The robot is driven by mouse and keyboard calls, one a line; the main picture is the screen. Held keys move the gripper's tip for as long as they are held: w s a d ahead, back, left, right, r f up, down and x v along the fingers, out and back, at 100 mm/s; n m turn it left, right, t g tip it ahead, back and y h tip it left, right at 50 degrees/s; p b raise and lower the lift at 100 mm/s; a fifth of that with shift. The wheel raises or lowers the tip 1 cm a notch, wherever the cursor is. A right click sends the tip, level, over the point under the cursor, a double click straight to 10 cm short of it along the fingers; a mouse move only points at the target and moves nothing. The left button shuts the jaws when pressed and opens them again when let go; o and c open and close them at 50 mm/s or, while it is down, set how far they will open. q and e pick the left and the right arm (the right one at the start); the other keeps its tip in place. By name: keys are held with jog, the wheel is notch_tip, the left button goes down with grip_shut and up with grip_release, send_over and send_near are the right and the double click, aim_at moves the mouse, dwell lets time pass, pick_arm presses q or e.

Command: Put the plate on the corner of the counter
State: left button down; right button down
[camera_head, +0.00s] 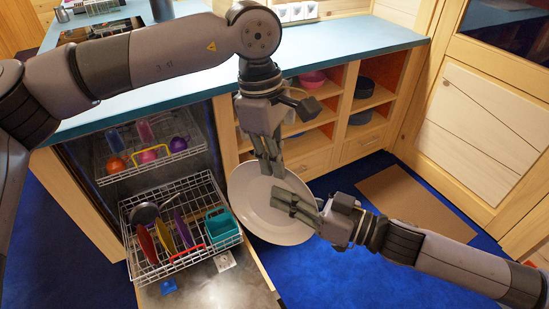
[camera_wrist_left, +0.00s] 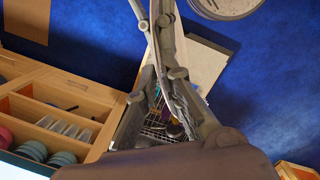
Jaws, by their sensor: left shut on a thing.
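The white plate (camera_head: 251,207) hangs tilted in front of the counter, beside the open dishwasher. My left gripper (camera_head: 270,168) reaches down from above and is shut on the plate's upper edge. In the left wrist view the plate (camera_wrist_left: 156,45) shows nearly edge-on as a pale strip between the fingers. My right gripper (camera_head: 288,201) comes in from the right, with its fingers over the plate's right part; whether they pinch it is unclear. The counter (camera_head: 350,40) has a blue-green top, and its right end corner shows clear near the wooden door.
The dishwasher's lower rack (camera_head: 205,255) is pulled out left of the plate, holding coloured dishes; the upper rack (camera_head: 118,176) holds cups. Open shelves with bowls (camera_head: 362,87) lie under the counter. A brown mat (camera_head: 405,195) lies on the blue floor.

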dwell(0.4)
jog(key=c, duration=1.7)
grip_release()
